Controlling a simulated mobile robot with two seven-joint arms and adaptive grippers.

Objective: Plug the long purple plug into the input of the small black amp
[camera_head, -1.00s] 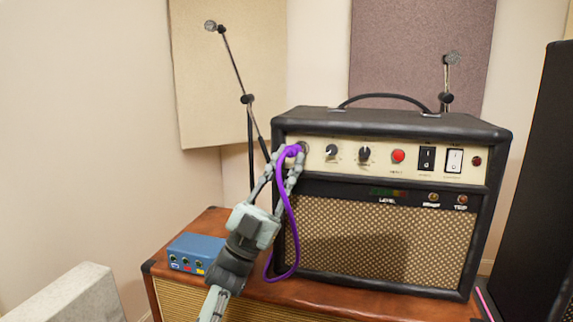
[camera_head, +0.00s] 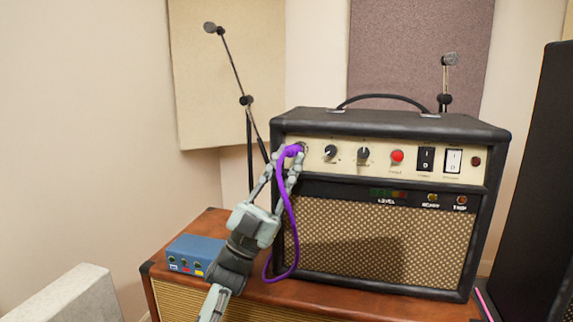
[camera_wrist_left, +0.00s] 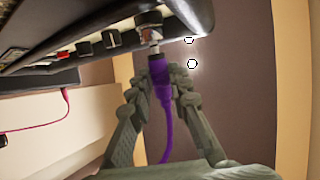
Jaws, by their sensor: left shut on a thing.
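The small black amp (camera_head: 390,240) stands on a brown wooden cabinet, with a cream control panel across its upper front. My left gripper (camera_head: 287,158) is shut on the purple plug (camera_head: 291,151) at the panel's left end, in front of the input. In the left wrist view the fingers (camera_wrist_left: 160,92) hold the purple plug body (camera_wrist_left: 160,76). Its metal shaft (camera_wrist_left: 155,48) points at the input jack (camera_wrist_left: 149,25) and meets it, with some shaft still showing. I cannot tell how deep the tip sits. The purple cable (camera_head: 292,225) hangs in a loop. My right gripper is not in view.
A blue box (camera_head: 194,254) with several jacks sits on the brown cabinet (camera_head: 345,298), left of the amp. Microphone stands (camera_head: 235,70) rise behind. A tall black speaker (camera_head: 535,180) stands at the right. A grey block (camera_head: 75,298) is at the lower left.

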